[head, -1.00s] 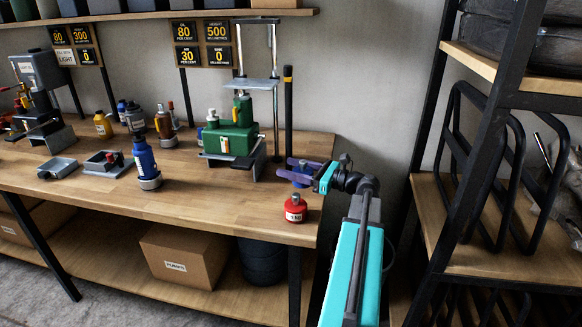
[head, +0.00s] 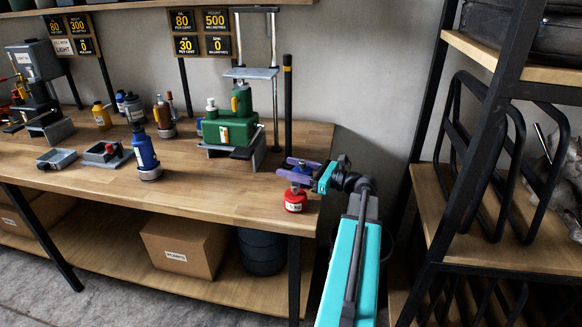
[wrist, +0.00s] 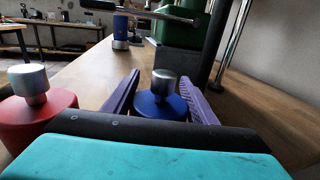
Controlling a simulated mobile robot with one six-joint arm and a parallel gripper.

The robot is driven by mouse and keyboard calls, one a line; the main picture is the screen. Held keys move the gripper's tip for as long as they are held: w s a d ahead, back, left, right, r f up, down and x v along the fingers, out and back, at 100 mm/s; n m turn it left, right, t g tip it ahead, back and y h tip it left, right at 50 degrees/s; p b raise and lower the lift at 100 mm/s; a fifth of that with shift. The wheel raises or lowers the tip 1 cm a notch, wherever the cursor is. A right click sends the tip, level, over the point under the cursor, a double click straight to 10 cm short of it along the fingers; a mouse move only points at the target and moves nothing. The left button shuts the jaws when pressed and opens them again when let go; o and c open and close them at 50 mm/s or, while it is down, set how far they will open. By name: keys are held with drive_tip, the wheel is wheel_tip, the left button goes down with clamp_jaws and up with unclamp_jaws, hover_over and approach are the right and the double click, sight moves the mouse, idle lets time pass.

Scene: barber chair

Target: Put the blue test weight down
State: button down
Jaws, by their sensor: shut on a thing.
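The blue test weight (wrist: 168,104), a blue disc with a silver knob, sits upright between my purple fingers in the wrist view. My gripper (head: 299,168) is shut on it over the right end of the wooden workbench (head: 215,190). In the head view, the blue weight (head: 299,178) is partly hidden by the fingers. Its underside is hidden, so I cannot tell whether it touches the bench. A red weight (head: 294,204) with a silver knob stands just in front of it; it also shows at the left of the wrist view (wrist: 40,108).
A green machine (head: 230,122) with metal posts stands on the bench, left of my gripper. A blue bottle-like object (head: 145,153) and small grey trays (head: 57,158) are farther left. A dark-framed shelf (head: 455,220) stands at the right. Bare bench lies between the machine and the red weight.

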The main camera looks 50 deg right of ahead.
drive_tip(key=shift+r, duration=0.1)
drive_tip(key=c, duration=0.8)
unclamp_jaws()
drive_tip(key=shift+o, duration=0.2)
drive_tip(key=b+v, duration=0.1)
drive_tip(key=v, duration=1.1)
